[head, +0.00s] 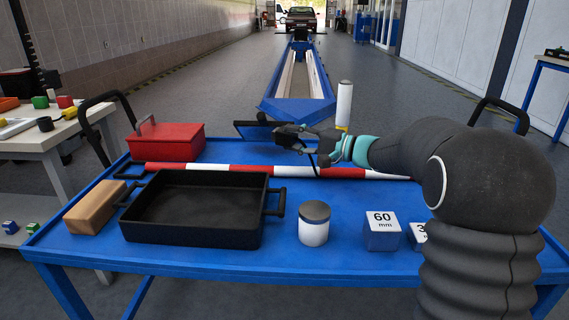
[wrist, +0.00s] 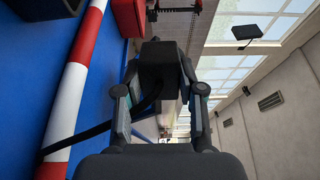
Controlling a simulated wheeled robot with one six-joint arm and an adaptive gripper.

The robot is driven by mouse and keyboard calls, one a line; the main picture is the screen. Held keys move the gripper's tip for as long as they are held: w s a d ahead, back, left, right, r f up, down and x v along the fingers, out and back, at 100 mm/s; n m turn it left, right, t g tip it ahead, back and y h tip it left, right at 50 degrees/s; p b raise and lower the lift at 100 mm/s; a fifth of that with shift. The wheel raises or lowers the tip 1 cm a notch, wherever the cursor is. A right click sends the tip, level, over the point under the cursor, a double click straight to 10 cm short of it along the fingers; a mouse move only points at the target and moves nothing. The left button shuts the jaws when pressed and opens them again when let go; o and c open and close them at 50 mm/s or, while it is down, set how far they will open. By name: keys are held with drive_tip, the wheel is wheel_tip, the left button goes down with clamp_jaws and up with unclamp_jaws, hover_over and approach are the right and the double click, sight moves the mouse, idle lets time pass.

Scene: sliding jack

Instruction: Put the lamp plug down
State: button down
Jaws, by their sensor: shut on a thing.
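The lamp plug (wrist: 160,68) is a dark block in the wrist view, held between the two fingers of my gripper (wrist: 158,82), which is shut on it. A black cable (wrist: 95,137) runs from the plug to the lower left, across a red and white striped pole. In the head view my gripper (head: 302,138) is over the far part of the blue table (head: 350,254), beyond the striped pole (head: 230,169). The plug (head: 286,139) shows there as a small dark shape at the fingertips. It appears to be held above the table.
On the table are a red box (head: 167,143), a black tray (head: 190,236), a tan block (head: 95,207), a grey-lidded jar (head: 314,228) and a 60 mm cube (head: 382,238). A white cylinder (head: 344,101) stands behind my gripper. A blue ramp frame (head: 272,108) lies beyond.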

drive_tip(key=shift+s+a+f, duration=0.2)
drive_tip(key=shift+a+f, duration=0.3)
drive_tip(key=shift+f, duration=0.5)
drive_tip(key=shift+s+a+f, duration=0.2)
drive_tip(key=shift+a+f, duration=0.25)
drive_tip(key=shift+f, duration=0.55)
drive_tip(key=shift+s+a+f, duration=0.2)
drive_tip(key=shift+a+f, duration=0.3)
drive_tip(key=shift+f, duration=0.5)
drive_tip(key=shift+f+b, duration=0.4)
drive_tip(key=shift+b, duration=0.4)
drive_tip(key=c, duration=0.7)
unclamp_jaws()
drive_tip(key=shift+r, duration=0.1)
